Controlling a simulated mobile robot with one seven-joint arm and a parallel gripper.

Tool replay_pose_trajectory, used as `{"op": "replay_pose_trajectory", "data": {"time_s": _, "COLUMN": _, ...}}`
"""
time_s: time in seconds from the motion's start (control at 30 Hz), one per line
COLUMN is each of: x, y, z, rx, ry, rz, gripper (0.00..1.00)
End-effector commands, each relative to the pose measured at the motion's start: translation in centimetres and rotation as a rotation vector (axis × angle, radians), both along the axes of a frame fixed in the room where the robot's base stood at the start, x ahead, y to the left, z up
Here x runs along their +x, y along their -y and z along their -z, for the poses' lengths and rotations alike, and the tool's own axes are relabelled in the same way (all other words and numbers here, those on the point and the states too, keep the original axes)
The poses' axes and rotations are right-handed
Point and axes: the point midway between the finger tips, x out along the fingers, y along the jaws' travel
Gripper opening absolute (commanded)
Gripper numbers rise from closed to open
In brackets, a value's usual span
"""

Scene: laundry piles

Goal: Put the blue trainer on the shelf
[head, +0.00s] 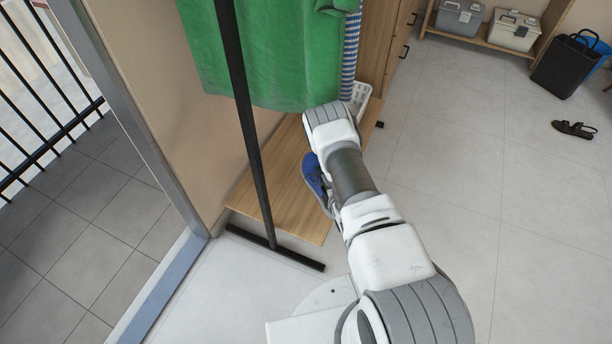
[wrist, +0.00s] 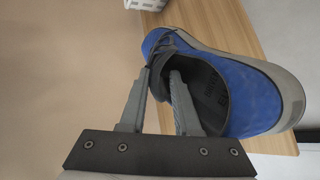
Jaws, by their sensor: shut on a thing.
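The blue trainer (wrist: 258,98) has a grey sole and a dark inside. In the wrist view my gripper (wrist: 163,82) is shut on its collar edge, with one finger inside the opening and one outside. In the head view the trainer (head: 315,175) shows partly behind my arm, over the low wooden shelf (head: 275,187). The shelf's wooden top (wrist: 222,22) lies behind the trainer in the wrist view. I cannot tell whether the trainer touches it. The gripper's fingers are hidden in the head view.
A black rack post (head: 248,120) and its foot bar stand in front of the shelf. A green cloth (head: 265,60) hangs above it. A white basket (head: 361,94) sits at the shelf's far end. A dark sandal (head: 574,130) lies on the open floor at right.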

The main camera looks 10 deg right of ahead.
Motion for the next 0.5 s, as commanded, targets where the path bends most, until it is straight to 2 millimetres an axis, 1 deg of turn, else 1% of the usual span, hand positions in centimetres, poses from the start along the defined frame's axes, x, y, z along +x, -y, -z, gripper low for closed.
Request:
{"op": "replay_pose_trajectory", "data": {"time_s": 0.03, "x": 0.5, "y": -1.3, "z": 1.2, "rx": 0.004, "ry": 0.004, "rz": -0.001, "gripper": 0.0}}
{"op": "replay_pose_trajectory", "data": {"time_s": 0.2, "x": 1.8, "y": -4.9, "z": 3.6, "rx": 0.003, "ry": 0.004, "rz": -0.001, "gripper": 0.0}}
{"op": "replay_pose_trajectory", "data": {"time_s": 0.3, "x": 2.4, "y": -6.7, "z": 4.6, "rx": 0.002, "ry": 0.003, "rz": 0.0, "gripper": 0.0}}
{"op": "replay_pose_trajectory", "data": {"time_s": 0.4, "x": 2.8, "y": -7.8, "z": 5.2, "rx": 0.001, "ry": 0.004, "rz": 0.0, "gripper": 0.0}}
{"op": "replay_pose_trajectory", "data": {"time_s": 0.5, "x": 3.0, "y": -8.3, "z": 5.4, "rx": 0.001, "ry": 0.003, "rz": 0.001, "gripper": 0.0}}
